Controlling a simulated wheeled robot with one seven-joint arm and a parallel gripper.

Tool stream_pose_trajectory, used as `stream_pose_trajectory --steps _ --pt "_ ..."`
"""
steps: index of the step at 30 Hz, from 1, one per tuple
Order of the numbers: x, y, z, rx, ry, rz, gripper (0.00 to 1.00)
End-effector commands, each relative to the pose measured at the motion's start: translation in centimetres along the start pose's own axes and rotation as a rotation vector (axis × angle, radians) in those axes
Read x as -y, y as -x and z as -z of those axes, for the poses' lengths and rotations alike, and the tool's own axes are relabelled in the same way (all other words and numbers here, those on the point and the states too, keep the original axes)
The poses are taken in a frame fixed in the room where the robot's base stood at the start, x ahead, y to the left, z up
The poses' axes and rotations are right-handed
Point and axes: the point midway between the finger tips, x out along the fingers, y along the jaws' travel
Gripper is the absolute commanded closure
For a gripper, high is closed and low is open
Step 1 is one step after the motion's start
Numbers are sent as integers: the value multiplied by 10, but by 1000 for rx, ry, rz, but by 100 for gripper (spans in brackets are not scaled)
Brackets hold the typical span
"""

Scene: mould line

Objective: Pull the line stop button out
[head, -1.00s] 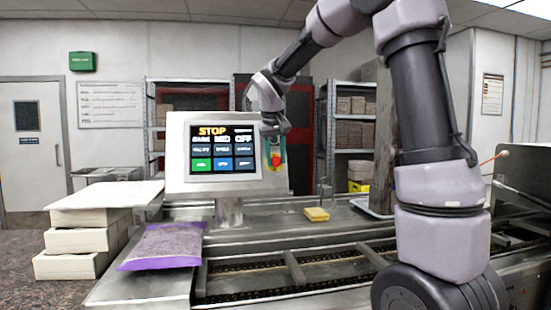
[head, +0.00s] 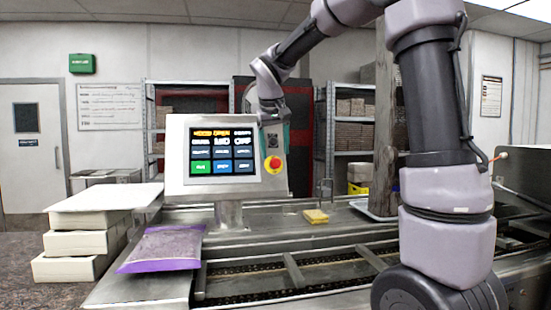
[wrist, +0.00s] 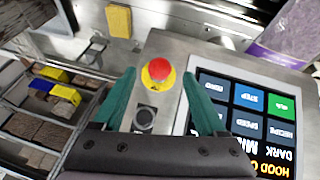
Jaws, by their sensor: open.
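The line stop button (head: 273,164) is a red round cap on a yellow ring, at the right side of the grey panel (head: 178,150). In the wrist view the button (wrist: 159,72) shows whole, with nothing on it. My gripper (wrist: 163,82) is open, its teal fingers apart on either side of the button's line in the wrist view. In the head view my gripper (head: 276,142) hangs just above the button, apart from it. The panel's screen (head: 222,150) has orange text at the top that reads like HOOD OPEN.
A dark round switch (wrist: 144,118) sits beside the button. A yellow sponge (head: 316,216) lies on the steel line behind. A purple-edged bag (head: 165,247) and stacked pale boxes (head: 85,240) are at the left. A shelf (head: 345,130) stands behind.

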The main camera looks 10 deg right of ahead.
Motion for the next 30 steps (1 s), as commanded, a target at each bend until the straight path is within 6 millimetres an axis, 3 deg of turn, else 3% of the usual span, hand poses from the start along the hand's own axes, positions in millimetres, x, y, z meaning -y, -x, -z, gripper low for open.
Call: stream_pose_trajectory --steps 6,12,30 --pt "0 45 0 -3 0 1 26" --pt "0 67 0 -2 1 0 26" --pt "-3 73 -6 -2 -9 7 26"
